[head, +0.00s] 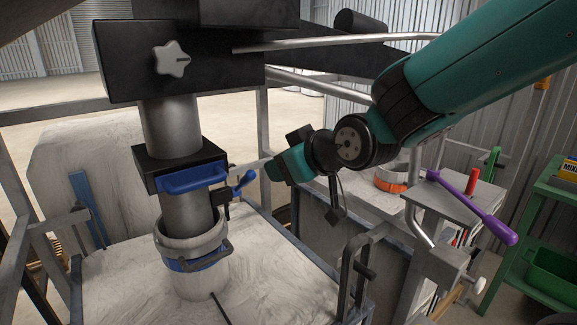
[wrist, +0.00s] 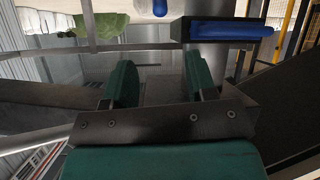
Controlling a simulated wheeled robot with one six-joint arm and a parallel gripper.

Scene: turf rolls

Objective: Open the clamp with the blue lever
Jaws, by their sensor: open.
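The clamp (head: 150,162) is a black block around an upright grey column, with a blue handle (head: 190,182) across its front. Its blue lever (head: 243,182) sticks out at the clamp's right side and ends in a rounded knob. My gripper (head: 272,172) is just right of the lever in the head view, apparently apart from it. In the wrist view my gripper (wrist: 160,78) has two green fingers spread apart with nothing between them. Beyond them, the lever's blue knob (wrist: 160,8) shows at the top edge and the blue handle (wrist: 232,31) at upper right. The lever's joint is hard to make out.
A grey ring with a blue band (head: 190,245) surrounds the column lower down. A black block with a white star knob (head: 173,60) sits above. A purple lever (head: 470,205) and a green shelf (head: 545,225) stand to the right. Metal frame bars surround the column.

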